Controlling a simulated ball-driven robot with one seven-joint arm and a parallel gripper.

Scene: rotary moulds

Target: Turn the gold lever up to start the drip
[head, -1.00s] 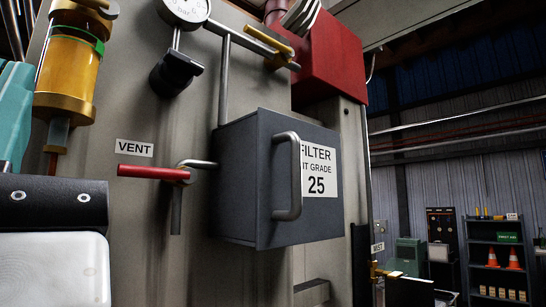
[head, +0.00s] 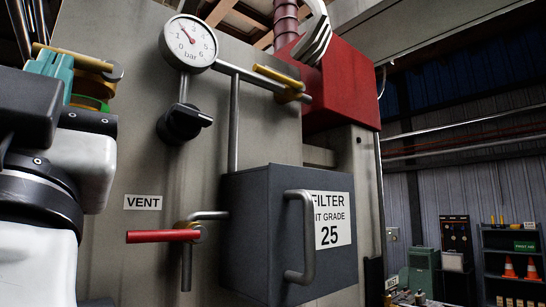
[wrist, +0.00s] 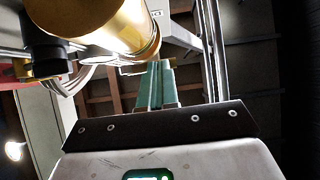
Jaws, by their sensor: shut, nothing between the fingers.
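A drip oiler with brass-coloured parts is at the left of the head view, mostly hidden by my arm; a bit of its green band (head: 90,102) shows. A gold bar (head: 92,61), slanting slightly down to the right near a grey round end, shows at its top. I cannot tell for sure if this is the lever. My gripper (head: 52,58) is shut and empty, its teal fingers close to the gold bar; contact is unclear. In the wrist view my gripper (wrist: 157,66) points beside a large gold cylinder (wrist: 95,25).
A pressure gauge (head: 188,43), a black knob (head: 180,124) and a yellow-handled valve (head: 278,77) are right of my arm. Below are a red vent handle (head: 160,236) and a grey filter box (head: 262,240) with a protruding handle. A red housing (head: 345,85) is above.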

